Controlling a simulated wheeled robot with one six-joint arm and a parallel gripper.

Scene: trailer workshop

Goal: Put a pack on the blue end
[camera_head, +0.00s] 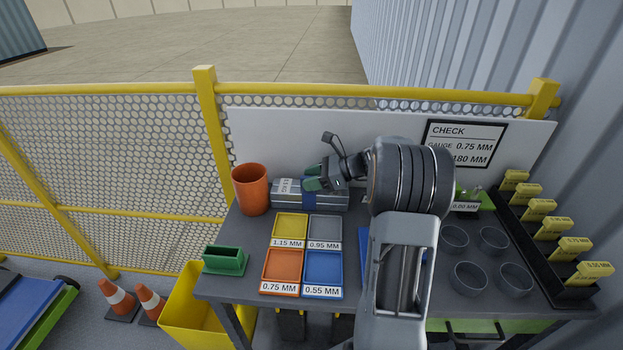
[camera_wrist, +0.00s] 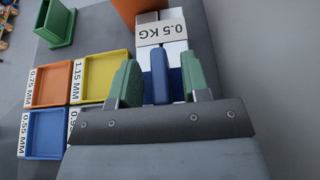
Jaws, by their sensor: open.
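A silver block (camera_head: 335,202) with a white label and a blue upright piece lies at the back of the dark table. In the wrist view the silver block (camera_wrist: 176,48) is labelled 0.5 KG. Its blue piece (camera_wrist: 160,75) stands between the green fingertips of my gripper (camera_wrist: 161,78), which are apart, with visible gaps at both sides. In the head view my gripper (camera_head: 318,180) is over this block. A blue flat thing (camera_head: 364,250) shows partly behind my arm; the rest of it is hidden. I cannot tell which thing is meant by the pack.
Yellow (camera_head: 291,226), grey (camera_head: 325,229), orange (camera_head: 283,266) and blue (camera_head: 323,268) labelled trays sit left of my arm. An orange cup (camera_head: 250,188) and green holder (camera_head: 226,261) stand farther left. Grey cups (camera_head: 469,278) and a black rack (camera_head: 545,250) of yellow tags are right.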

